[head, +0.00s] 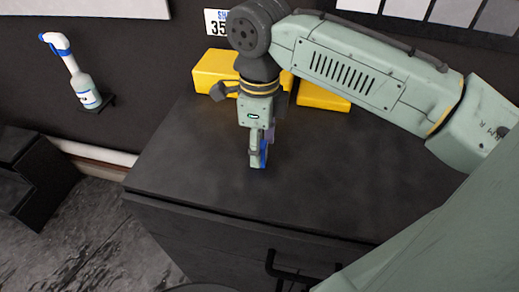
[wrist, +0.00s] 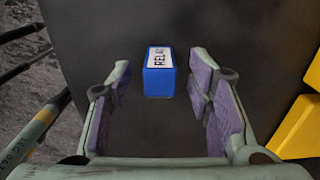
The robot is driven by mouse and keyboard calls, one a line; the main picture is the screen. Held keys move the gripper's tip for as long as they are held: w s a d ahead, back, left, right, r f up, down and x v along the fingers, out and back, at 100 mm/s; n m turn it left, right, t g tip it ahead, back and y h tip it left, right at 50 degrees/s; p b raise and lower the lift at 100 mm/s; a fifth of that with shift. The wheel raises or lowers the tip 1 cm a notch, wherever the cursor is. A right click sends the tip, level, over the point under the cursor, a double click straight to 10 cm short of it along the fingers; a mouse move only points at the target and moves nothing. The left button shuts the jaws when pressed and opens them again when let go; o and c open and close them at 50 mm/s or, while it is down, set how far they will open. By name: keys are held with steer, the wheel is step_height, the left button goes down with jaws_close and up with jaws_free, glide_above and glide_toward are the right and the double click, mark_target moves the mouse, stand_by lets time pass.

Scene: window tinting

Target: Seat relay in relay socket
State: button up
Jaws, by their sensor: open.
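The relay (wrist: 159,80) is a small blue block with a white label on top reading "RELAY". In the wrist view it lies between the tips of my gripper (wrist: 161,84), with a gap on each side. My gripper's purple-padded fingers are open and hold nothing. In the head view my gripper (head: 258,158) points down at the dark cabinet top, and a bit of the blue relay (head: 264,153) shows beside the fingers. The rest of it is hidden by my gripper. I cannot make out a relay socket in either view.
The dark cabinet top (head: 190,160) is mostly clear around my gripper. Yellow bins (head: 213,70) stand at the back against the wall, partly behind my arm. A white spray bottle (head: 80,84) with a blue head sits on a small wall shelf at left. A handle (head: 290,274) is on the cabinet front.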

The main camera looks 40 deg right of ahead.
steer(key=shift+c, duration=0.6)
jaws_close()
